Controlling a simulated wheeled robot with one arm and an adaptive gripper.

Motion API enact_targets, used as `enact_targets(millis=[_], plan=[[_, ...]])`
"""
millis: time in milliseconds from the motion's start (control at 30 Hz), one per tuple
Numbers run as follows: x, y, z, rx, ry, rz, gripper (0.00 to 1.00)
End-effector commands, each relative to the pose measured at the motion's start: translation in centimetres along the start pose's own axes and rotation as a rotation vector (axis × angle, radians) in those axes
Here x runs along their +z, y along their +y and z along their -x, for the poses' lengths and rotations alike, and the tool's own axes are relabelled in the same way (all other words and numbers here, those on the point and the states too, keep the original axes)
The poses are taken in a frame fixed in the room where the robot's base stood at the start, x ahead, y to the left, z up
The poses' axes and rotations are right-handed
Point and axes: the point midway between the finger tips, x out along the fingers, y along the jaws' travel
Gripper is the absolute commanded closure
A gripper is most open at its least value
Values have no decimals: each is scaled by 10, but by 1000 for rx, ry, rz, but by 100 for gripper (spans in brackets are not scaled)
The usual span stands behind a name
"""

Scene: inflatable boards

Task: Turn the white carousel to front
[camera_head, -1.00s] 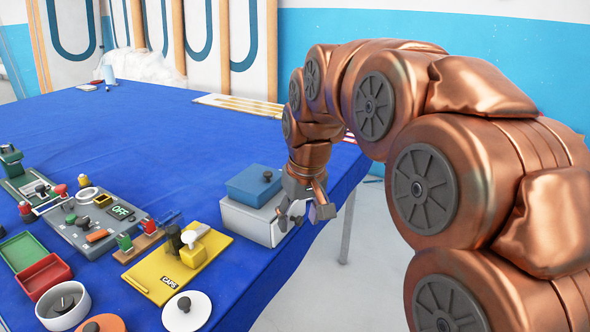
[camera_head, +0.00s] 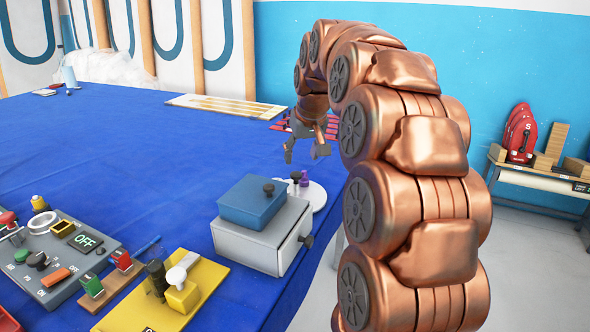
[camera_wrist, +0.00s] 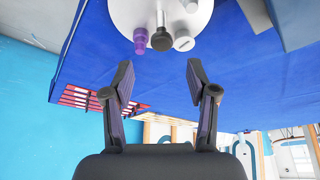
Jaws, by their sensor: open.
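The white carousel (camera_head: 317,197) is a round white disc on the blue table, partly hidden behind the grey box in the head view. It carries a dark knob and a purple piece (camera_head: 304,179). In the wrist view the carousel (camera_wrist: 122,14) is at the top, with the purple piece (camera_wrist: 140,40), a black knob (camera_wrist: 162,38) and white pieces near its edge. My gripper (camera_head: 305,153) is open and empty above the table, beyond the carousel in the head view. In the wrist view the open fingers (camera_wrist: 160,75) point toward the disc, apart from it.
A grey box (camera_head: 245,240) with a blue lidded box (camera_head: 252,203) on top stands beside the carousel. A yellow base (camera_head: 205,280) and a grey switch panel (camera_head: 75,268) lie at the front left. A red slatted item (camera_wrist: 85,97) lies near the table edge. The table's middle is clear.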

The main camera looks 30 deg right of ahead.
Motion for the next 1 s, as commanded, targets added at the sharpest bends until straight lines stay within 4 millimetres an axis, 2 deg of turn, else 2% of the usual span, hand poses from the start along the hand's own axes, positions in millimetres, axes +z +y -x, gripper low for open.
enact_targets(millis=[433, 567, 767, 867, 1000], plan=[[1, -2, -61, -2, -7, 3, 42], [0, -1, -68, -1, -1, 2, 42], [0, -1, -68, 0, 0, 0, 42], [0, -1, -68, 0, 0, 0, 49], [1, -1, -68, -1, 0, 0, 64]])
